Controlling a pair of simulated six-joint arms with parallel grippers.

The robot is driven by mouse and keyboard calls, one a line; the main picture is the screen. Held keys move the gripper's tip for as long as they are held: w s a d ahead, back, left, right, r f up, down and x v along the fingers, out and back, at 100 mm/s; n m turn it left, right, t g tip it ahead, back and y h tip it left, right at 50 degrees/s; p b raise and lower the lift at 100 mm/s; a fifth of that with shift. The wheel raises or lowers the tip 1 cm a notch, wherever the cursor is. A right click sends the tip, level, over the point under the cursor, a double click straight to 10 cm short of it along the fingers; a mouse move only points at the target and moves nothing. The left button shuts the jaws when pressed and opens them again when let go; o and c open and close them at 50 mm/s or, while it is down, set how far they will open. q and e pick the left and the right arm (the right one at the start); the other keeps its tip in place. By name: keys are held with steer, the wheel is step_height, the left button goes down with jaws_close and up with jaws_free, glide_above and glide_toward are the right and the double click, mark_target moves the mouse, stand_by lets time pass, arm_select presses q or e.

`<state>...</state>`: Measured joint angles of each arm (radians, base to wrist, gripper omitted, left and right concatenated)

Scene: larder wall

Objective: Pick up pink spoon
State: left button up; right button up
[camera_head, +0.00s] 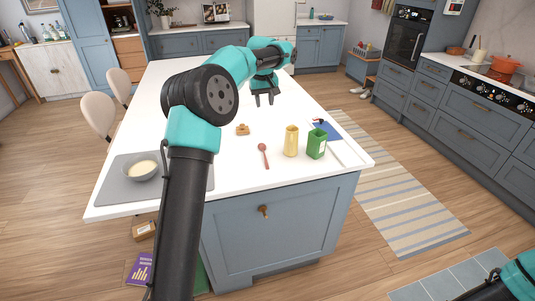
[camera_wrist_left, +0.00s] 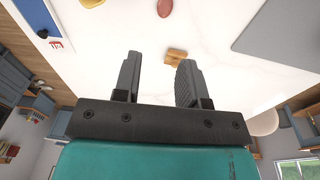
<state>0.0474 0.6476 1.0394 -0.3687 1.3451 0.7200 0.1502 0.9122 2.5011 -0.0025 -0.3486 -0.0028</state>
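The pink spoon (camera_head: 264,155) lies on the white island top, its bowl toward the back and its handle toward the front edge. In the left wrist view its rounded bowl (camera_wrist_left: 165,7) shows at the top edge, and the rest is cut off. My left gripper (camera_head: 264,98) is above the far part of the island, beyond the spoon and apart from it. Its two fingers stand apart with nothing between them in the left wrist view (camera_wrist_left: 159,62). My right gripper is out of view; only part of that arm shows at the bottom right.
A small brown wooden block (camera_head: 242,129) lies between gripper and spoon. A yellow container (camera_head: 291,141) and a green one (camera_head: 317,143) stand right of the spoon. A bowl (camera_head: 140,170) sits on a grey mat (camera_head: 113,186) at left. A blue item (camera_head: 329,131) lies behind the green container.

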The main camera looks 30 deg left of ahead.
arm_select(q)
steer(key=g, duration=0.1)
glide_above(264, 151)
step_height(264, 151, down, 5)
steer(key=shift+s+r, duration=0.15)
steer(key=shift+s, duration=0.05)
step_height(264, 151, down, 12)
steer(key=shift+f, duration=0.1)
stand_by(0.4)
steer(key=shift+f, duration=0.1)
steer(key=shift+w+f, duration=0.1)
steer(key=shift+f, duration=2.4)
steer(key=shift+c, duration=0.4)
jaws_close()
